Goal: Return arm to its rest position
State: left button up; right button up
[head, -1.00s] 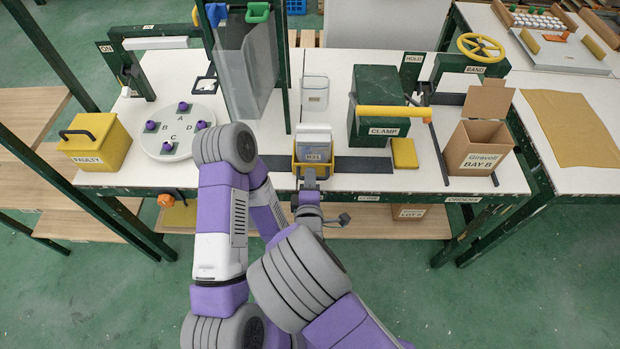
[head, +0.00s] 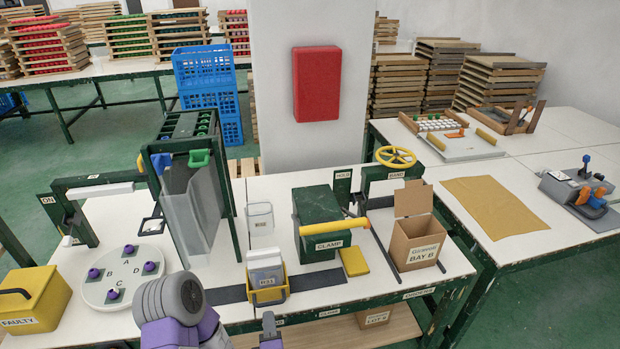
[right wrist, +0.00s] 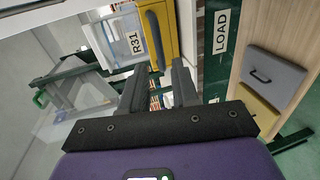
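My right gripper (head: 269,328) is at the bottom edge of the head view, just below the yellow holder (head: 286,289) at the table's front. The holder carries a clear bin with a label (head: 265,267). In the right wrist view my right gripper's two dark fingers (right wrist: 158,82) stand apart with nothing between them. The yellow holder (right wrist: 155,30) and its bin marked R31 lie beyond the fingertips. A grey and purple arm joint of mine (head: 172,300) fills the lower middle of the head view. My left gripper is out of view.
A white disc (head: 138,290) with purple knobs and a yellow FAULTY box (head: 35,300) stand at the left. A tall clear-sided rack (head: 190,210) is behind my arm. A green clamp block (head: 315,225) and a cardboard BAY B box (head: 412,250) stand at the right.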

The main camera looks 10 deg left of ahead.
jog(key=s+d+f+m+g+h+p, duration=0.2)
jog(key=d+f+m+g+h, duration=0.2)
jog(key=d+f+m+g, duration=0.9)
jog(key=s+d+f+m+y+p, duration=0.1)
jog(key=s+d+f+m, duration=0.1)
jog(key=s+d+m, duration=0.3)
jog(key=s+d+f+m+g+y+p, duration=0.1)
jog(key=s+d+f+m+y, duration=0.1)
jog(key=s+d+m, duration=0.4)
jog(key=shift+s+d+f, duration=0.45)
jog(key=shift+s+f, duration=0.3)
jog(key=shift+s, duration=0.35)
